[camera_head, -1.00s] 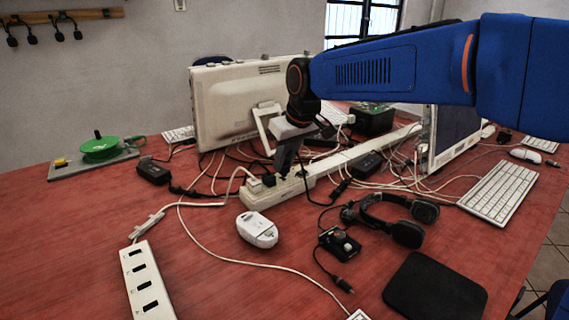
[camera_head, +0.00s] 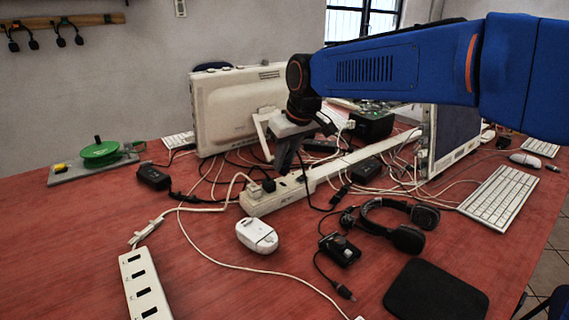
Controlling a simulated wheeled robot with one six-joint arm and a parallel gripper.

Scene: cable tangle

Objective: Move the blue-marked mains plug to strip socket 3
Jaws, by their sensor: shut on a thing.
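The cream power strip (camera_head: 262,207) lies across the middle of the table, angled up to the right. A white plug and a dark plug (camera_head: 268,185) sit at its left end. A dark cord (camera_head: 306,185) hangs close to the right of the jaws. No blue mark can be made out at this size, and the socket numbers cannot be read.
A monitor (camera_head: 225,115) stands behind the strip, with tangled cables around it. A white adapter-like mouse (camera_head: 256,233), a headset (camera_head: 400,222), a black box (camera_head: 340,249) and a second white strip (camera_head: 145,288) lie in front.

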